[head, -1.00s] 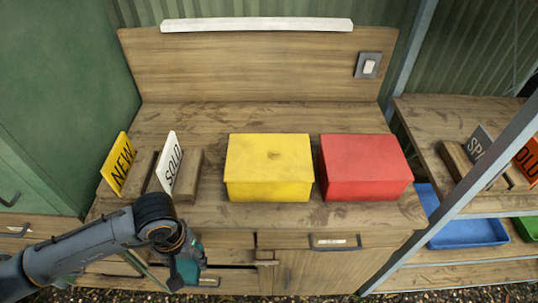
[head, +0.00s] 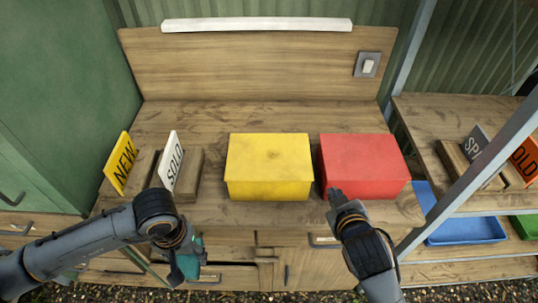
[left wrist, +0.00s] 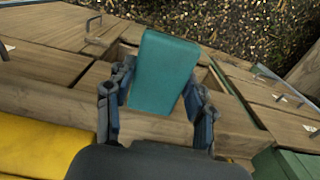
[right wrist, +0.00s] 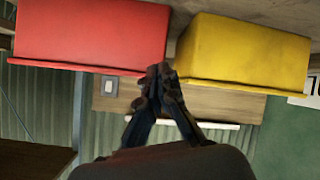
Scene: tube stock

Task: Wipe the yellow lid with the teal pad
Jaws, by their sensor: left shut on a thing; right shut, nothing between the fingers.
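The yellow box (head: 268,185) stands on the bench with its yellow lid (head: 250,152) on top; a small dark smudge shows on the lid. The box also shows in the right wrist view (right wrist: 243,52). The teal pad (left wrist: 162,75) is held between the fingers of my left gripper (left wrist: 158,100), in front of the bench's front edge. The pad shows partly in the head view (head: 189,262), behind my arm. My right gripper (head: 334,193) is shut and empty, close to the front of the red box near its left corner. Whether it touches is unclear.
A red box (head: 365,170) stands right of the yellow one with a narrow gap. NEW (head: 120,163) and SOLD (head: 169,160) signs stand at the left by wooden blocks. A shelf with a blue tray (head: 466,228) is at the right. The bench behind the boxes is clear.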

